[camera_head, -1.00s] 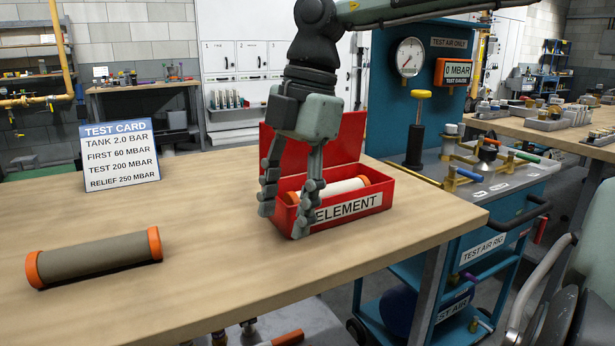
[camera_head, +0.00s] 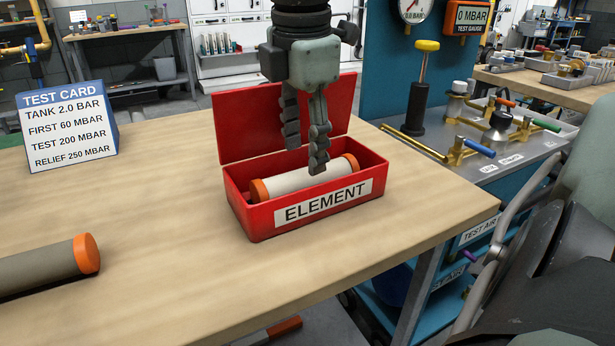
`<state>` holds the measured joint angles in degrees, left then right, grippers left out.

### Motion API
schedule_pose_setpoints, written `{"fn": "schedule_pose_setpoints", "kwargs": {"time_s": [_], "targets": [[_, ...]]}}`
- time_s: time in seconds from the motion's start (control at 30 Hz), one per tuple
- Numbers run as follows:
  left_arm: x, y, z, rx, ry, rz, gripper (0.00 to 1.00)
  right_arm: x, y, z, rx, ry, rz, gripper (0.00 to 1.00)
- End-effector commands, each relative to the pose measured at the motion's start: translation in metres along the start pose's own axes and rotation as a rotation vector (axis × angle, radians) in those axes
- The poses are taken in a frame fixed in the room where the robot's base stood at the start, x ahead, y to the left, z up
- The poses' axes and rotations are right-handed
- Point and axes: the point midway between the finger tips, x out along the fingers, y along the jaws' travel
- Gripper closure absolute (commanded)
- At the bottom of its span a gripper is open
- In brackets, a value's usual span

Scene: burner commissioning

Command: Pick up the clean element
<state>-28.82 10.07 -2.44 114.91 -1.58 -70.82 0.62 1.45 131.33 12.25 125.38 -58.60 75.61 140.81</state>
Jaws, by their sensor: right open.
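The clean element (camera_head: 290,181) is a white cylinder with orange end caps. It lies in an open red box labelled ELEMENT (camera_head: 262,222) on the wooden bench. My right gripper (camera_head: 305,158) points down over the box with its fingers apart. One finger is in front of the element's middle and hides part of it; the other is toward the back left. I cannot tell whether either finger touches the element. A grey-brown element with orange caps (camera_head: 40,269) lies on the bench at the left, cut off by the picture edge. My left gripper is not in view.
The box's raised red lid (camera_head: 240,130) stands behind the gripper. A test card (camera_head: 68,128) stands at the back left. The blue test rig (camera_head: 385,80) with valves and gauges is to the right. The bench front is clear.

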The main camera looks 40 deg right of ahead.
Motion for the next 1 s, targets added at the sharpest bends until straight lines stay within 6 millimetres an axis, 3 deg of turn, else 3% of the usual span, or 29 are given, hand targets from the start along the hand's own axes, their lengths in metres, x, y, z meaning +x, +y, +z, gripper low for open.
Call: {"fn": "schedule_pose_setpoints", "kwargs": {"time_s": [0.3, 0.63, 0.9, 1.0], "targets": [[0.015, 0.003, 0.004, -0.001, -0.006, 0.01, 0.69, 0.044, -0.002, 0.002, -0.001, 0.001, -0.004, 0.53], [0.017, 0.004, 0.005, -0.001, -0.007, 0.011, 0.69, 0.052, -0.002, 0.002, -0.002, 0.001, -0.001, 0.54], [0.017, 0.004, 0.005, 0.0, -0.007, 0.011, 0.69, 0.051, -0.002, 0.002, -0.001, 0.001, -0.001, 0.88], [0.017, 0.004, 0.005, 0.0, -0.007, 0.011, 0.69, 0.051, -0.001, 0.002, -0.001, 0.001, 0.0, 0.9]]}}
